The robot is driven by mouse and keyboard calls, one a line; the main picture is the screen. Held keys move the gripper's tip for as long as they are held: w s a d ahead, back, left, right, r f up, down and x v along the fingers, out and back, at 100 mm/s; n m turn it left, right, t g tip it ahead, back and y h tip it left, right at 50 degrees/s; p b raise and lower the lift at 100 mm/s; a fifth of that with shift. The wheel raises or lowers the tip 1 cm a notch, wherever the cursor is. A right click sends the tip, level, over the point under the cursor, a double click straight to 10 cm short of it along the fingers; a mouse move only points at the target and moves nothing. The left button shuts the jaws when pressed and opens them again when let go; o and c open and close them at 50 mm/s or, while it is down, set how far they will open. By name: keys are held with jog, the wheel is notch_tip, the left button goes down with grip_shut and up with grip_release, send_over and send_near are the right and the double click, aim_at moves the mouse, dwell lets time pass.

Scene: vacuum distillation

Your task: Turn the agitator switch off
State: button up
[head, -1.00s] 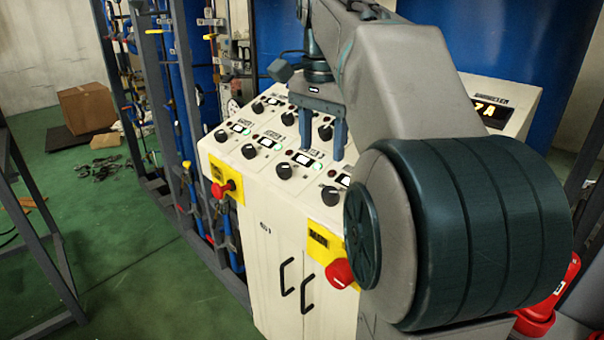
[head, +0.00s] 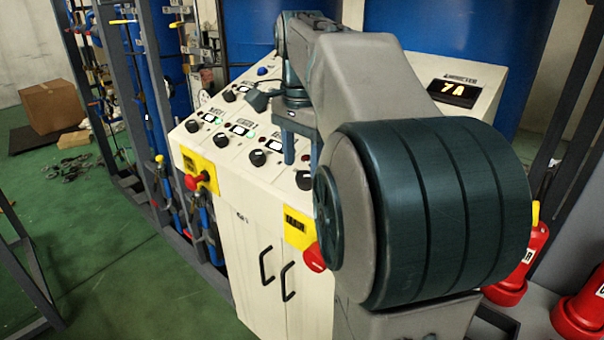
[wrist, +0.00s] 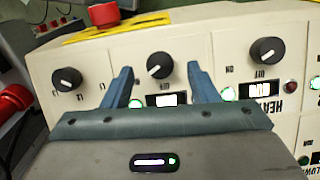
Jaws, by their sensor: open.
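A cream control panel (head: 274,182) carries rows of black rotary knobs with small lit windows. I cannot read an agitator label in either view. My gripper (head: 301,155) is open over the panel's front right part, with a black knob (head: 304,180) just below its fingertips. In the wrist view, the fingers of my gripper (wrist: 160,75) stand either side of a black knob (wrist: 160,65), apart from it; whether they are level with it is unclear. Another knob (wrist: 67,79) is on the left there and one by an upside-down "HEAT" label (wrist: 267,50) on the right.
Red stop buttons on yellow plates stick out of the cabinet's front, one at left (head: 195,181) and one at right (head: 314,257). An orange display (head: 459,90) reads "7A". Metal frames and pipes (head: 165,140) stand left. Green floor (head: 105,260) is open at front left.

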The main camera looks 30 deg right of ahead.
aim_at(303, 177)
jog(key=shift+f, duration=1.5)
jog(key=c, duration=1)
jog(key=shift+o, duration=0.2)
